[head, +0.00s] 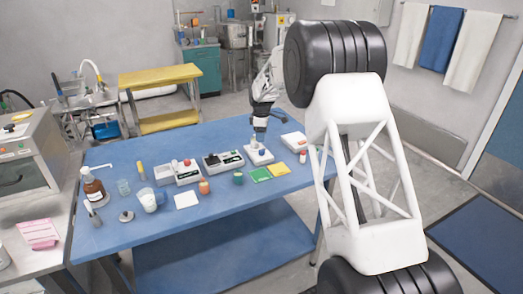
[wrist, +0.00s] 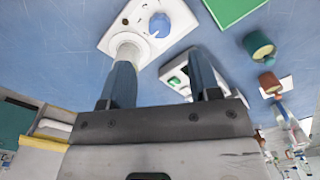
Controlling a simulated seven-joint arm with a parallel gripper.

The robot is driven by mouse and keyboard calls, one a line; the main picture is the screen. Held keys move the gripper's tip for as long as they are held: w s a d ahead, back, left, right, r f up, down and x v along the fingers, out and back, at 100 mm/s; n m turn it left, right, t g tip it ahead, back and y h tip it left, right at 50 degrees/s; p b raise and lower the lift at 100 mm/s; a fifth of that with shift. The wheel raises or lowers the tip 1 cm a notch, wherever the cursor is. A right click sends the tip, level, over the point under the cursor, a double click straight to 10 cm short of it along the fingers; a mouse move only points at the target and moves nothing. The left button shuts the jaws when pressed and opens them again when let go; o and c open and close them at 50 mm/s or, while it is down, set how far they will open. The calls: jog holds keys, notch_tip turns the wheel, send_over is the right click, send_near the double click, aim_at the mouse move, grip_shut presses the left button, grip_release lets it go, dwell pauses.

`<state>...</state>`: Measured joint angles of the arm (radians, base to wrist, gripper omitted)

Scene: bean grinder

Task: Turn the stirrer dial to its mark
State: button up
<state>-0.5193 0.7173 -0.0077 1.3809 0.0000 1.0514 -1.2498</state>
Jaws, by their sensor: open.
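The stirrer (head: 264,160) is a small white unit on the blue table, below my gripper. In the wrist view its white plate (wrist: 112,40) shows at the top, with a round blue dial (wrist: 160,24) on it. A white round piece (wrist: 128,46) stands beside the dial, partly hidden behind the left finger. My gripper (wrist: 163,62) is open with nothing between its fingers. The dial lies beyond the fingertips, apart from them. In the head view my gripper (head: 260,128) hangs just above the stirrer. The dial's mark is too small to make out.
A scale-like unit (head: 223,160) stands left of the stirrer, and a white box (head: 295,141) right of it. The table's (head: 235,205) front strip is clear.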

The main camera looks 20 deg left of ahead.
aim_at(262, 151)
jog(key=shift+f, duration=0.15)
jog(key=shift+f, duration=3.75)
jog(key=shift+c, duration=0.3)
jog(key=c, duration=0.9)
jog(key=shift+o, duration=0.2)
